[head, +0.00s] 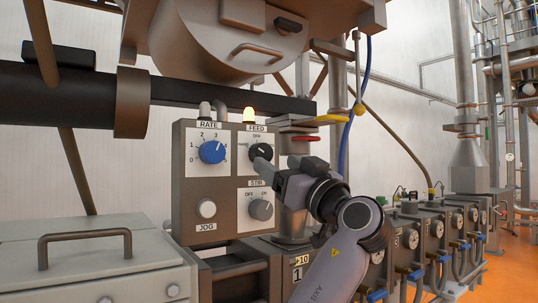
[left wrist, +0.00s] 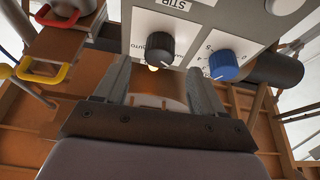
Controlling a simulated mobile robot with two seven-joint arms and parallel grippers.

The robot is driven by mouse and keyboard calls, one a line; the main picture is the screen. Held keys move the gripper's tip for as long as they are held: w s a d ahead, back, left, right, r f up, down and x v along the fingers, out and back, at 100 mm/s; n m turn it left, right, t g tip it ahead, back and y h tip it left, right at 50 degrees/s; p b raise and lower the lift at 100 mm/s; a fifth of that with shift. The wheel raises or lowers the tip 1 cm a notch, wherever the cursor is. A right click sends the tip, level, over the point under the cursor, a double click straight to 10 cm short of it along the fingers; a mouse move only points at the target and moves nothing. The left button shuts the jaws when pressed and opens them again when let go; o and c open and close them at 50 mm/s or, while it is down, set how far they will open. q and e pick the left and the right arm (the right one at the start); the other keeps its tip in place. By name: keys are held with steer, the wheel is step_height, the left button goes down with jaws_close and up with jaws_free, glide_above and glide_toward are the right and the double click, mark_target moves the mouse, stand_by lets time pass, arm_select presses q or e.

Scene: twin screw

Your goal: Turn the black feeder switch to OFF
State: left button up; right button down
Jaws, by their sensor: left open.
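The black feeder switch (head: 261,151) is a round knob under the FEED label on the grey control panel (head: 185,215). An OFF mark shows just above it in the head view; I cannot make out clearly where its pointer stands. My left gripper (head: 264,171) is at the panel front, just below and partly over the knob. In the left wrist view, turned upside down, the black knob (left wrist: 160,48) appears ahead of the tips of my open left gripper (left wrist: 160,80), roughly between them. I cannot tell whether a finger touches it. My right gripper is not in view.
A blue RATE knob (head: 212,152) sits left of the feeder switch and a grey STIR knob (head: 261,209) below it. A pale JOG button (head: 207,208) is lower left. An amber lamp (head: 249,115) glows on top. A red handle (head: 308,138) is close on the right.

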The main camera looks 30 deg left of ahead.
mark_target(266, 156)
arm_select(q)
steer(key=p+x, duration=0.1)
steer(key=x, duration=0.3)
steer(key=shift+d+r, duration=0.1)
steer(key=shift+w+a, duration=0.15)
steer(key=shift+a, duration=0.2)
steer(key=c, duration=1.1)
steer(key=shift+o, duration=0.2)
